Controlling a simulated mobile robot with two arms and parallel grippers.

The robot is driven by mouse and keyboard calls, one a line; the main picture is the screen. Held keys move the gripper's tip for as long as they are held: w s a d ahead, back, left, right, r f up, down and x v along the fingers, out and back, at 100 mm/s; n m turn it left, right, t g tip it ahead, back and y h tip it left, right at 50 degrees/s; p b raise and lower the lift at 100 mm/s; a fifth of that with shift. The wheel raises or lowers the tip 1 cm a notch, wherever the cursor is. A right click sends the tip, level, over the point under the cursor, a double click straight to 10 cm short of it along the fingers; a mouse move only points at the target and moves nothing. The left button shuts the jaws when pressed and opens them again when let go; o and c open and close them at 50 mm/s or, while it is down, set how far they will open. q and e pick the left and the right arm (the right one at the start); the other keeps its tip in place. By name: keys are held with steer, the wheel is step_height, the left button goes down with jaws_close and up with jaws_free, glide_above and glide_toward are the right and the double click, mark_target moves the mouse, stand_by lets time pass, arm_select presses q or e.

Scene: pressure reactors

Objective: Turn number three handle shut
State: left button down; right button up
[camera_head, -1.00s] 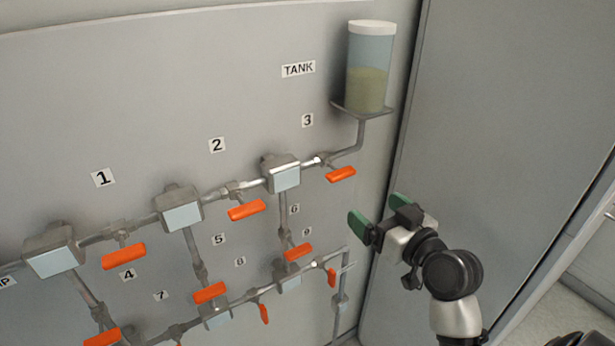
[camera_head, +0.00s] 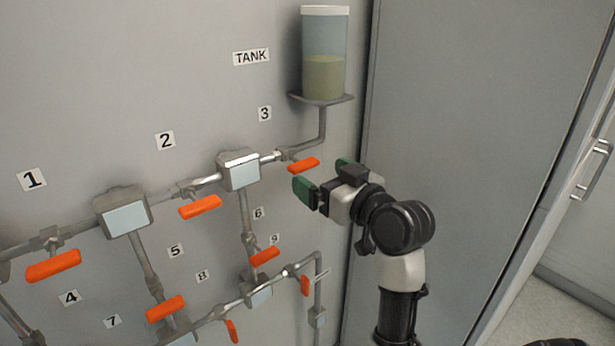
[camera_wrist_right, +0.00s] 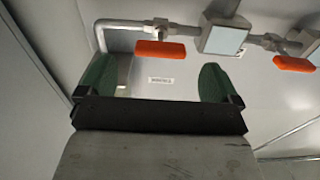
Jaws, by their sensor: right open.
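The number three handle is an orange lever (camera_head: 303,165) on the pipe just below the label 3 (camera_head: 265,113), left of the tank's downpipe. It lies roughly along the pipe's direction. My right gripper (camera_head: 322,176) is close to its right and lower side, with green fingertips apart and nothing between them. In the right wrist view the same handle (camera_wrist_right: 160,49) shows ahead of the open fingers (camera_wrist_right: 158,85), apart from them. My left gripper is not in view.
A tank (camera_head: 325,55) with yellowish liquid stands on a small shelf above the handle. Handle two (camera_head: 200,207) and several other orange handles sit left and below on the pipes. A grey box (camera_head: 240,170) joins the pipe left of handle three.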

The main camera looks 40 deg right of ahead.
mark_target(308, 168)
steer(key=w, duration=0.4)
steer(key=shift+w+a, duration=0.2)
steer(key=shift+w, duration=0.2)
steer(key=c, duration=0.9)
steer(key=shift+c, duration=0.2)
